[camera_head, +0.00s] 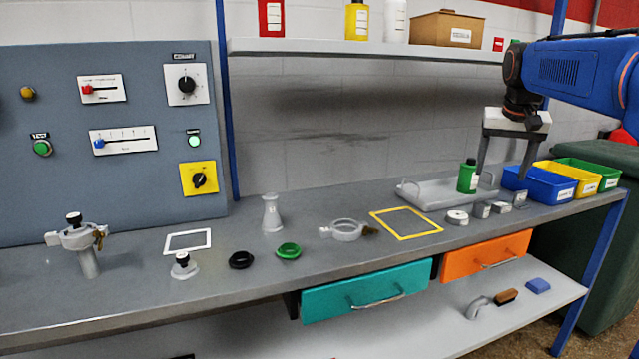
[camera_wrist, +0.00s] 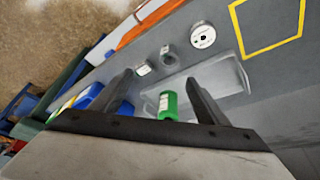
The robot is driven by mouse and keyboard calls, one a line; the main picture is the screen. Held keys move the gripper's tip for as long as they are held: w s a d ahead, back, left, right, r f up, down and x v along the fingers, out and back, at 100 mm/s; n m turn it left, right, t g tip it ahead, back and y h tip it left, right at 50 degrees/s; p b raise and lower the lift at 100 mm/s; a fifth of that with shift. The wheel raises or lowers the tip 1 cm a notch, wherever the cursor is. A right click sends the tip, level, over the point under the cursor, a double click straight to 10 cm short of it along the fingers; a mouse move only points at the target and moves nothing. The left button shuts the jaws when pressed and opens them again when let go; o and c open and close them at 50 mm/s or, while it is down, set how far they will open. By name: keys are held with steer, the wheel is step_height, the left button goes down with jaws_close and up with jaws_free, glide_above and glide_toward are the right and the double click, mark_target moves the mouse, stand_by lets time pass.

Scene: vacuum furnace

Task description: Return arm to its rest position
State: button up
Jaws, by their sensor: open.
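My gripper (camera_head: 505,165) hangs from the blue arm at the right, above the workbench. It points down with its two fingers spread and nothing between them that I can see as held. A green bottle (camera_head: 468,177) stands on a grey tray (camera_head: 425,196) below and left of the fingers. In the wrist view the gripper (camera_wrist: 160,85) shows both fingers wide apart. The green bottle (camera_wrist: 168,104) appears between them in that view, standing on the tray (camera_wrist: 225,77), apart from the fingers.
Blue (camera_head: 540,186), yellow and green bins stand at the bench's right end. Small metal parts (camera_head: 481,210) lie in front of the tray. A shelf (camera_head: 370,49) with a cardboard box (camera_head: 446,28) and bottles runs above. A control panel (camera_head: 110,140) stands left. The middle bench is partly clear.

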steer(key=s+a+f+n, duration=0.1)
steer(key=s+a+f, duration=0.4)
steer(key=s+f, duration=0.3)
steer(key=s+a+f+n+y, duration=0.1)
steer(key=s+a+f+n, duration=0.1)
steer(key=s+a+f, duration=0.3)
steer(key=s+a+f+n, duration=0.1)
steer(key=s+a+f, duration=0.4)
steer(key=s+f, duration=0.7)
steer(key=s, duration=0.8)
steer(key=shift+s+a+f+n+t+y, duration=0.25)
steer(key=shift+s+f+n+t+y, duration=0.05)
steer(key=shift+s+f+y, duration=0.1)
